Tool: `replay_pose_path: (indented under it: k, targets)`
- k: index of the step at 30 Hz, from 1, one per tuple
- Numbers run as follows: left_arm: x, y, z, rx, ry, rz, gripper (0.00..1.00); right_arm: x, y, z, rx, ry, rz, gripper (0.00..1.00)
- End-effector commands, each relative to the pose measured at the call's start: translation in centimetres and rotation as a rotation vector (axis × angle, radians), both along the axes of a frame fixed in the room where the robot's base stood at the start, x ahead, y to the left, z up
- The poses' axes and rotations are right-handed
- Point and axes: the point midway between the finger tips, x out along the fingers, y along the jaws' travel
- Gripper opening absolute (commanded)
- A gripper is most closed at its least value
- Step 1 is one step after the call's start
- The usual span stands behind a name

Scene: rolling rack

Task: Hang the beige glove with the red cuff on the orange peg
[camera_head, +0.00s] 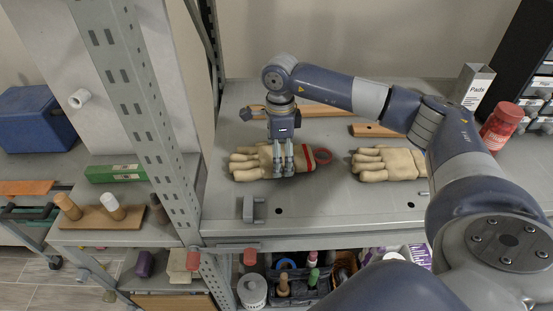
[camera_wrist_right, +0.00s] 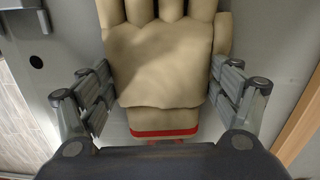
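The beige glove (camera_head: 248,163) lies flat on the grey shelf top, fingers to the left. Its red cuff (camera_head: 320,156) is at the right end and also shows in the wrist view (camera_wrist_right: 165,132). My right gripper (camera_head: 283,174) is at the glove's palm. In the wrist view its open fingers (camera_wrist_right: 161,85) stand on either side of the glove, with gaps visible. I cannot tell for sure which is called orange. My left gripper is not in view.
A second beige glove (camera_head: 388,163) lies to the right, its cuff end hidden by my arm. A grey rack upright (camera_head: 150,100) stands between the work shelf and the pegs. A small grey bracket (camera_head: 250,208) sits near the front edge. A red jar (camera_head: 500,125) stands at right.

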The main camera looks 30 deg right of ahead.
Motion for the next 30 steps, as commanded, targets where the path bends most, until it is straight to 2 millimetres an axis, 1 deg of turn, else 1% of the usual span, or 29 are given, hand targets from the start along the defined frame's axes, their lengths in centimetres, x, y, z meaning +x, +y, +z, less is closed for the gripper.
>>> replay_pose_path:
  k: [2, 3, 8, 11, 14, 21, 24, 27, 30]
  targets:
    - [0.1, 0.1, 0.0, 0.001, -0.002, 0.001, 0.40, 0.0, 0.0, 0.0, 0.000, 0.001, 0.000, 0.58]
    - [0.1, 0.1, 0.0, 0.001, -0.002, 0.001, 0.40, 0.0, 0.0, 0.0, 0.000, 0.001, 0.000, 0.54]
    - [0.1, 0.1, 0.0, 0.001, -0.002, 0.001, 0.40, 0.0, 0.0, 0.0, 0.000, 0.001, 0.000, 0.54]
    - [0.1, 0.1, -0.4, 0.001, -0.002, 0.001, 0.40, 0.0, 0.0, 0.6, 0.000, 0.000, 0.000, 0.54]
    - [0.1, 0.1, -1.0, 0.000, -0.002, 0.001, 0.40, 0.1, 0.0, 2.0, 0.000, -0.004, 0.000, 0.54]
    - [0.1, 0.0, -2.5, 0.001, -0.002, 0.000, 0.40, 0.1, 0.0, 6.9, 0.000, -0.004, 0.000, 0.54]
    - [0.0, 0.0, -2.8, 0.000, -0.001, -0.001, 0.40, 0.1, 0.0, 8.5, 0.001, -0.003, -0.001, 0.54]
    - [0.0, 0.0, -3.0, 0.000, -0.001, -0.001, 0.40, 0.0, 0.0, 9.5, 0.000, 0.000, -0.001, 0.54]
    - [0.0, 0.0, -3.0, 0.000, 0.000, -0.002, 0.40, 0.0, 0.0, 10.0, 0.000, 0.000, -0.001, 0.54]
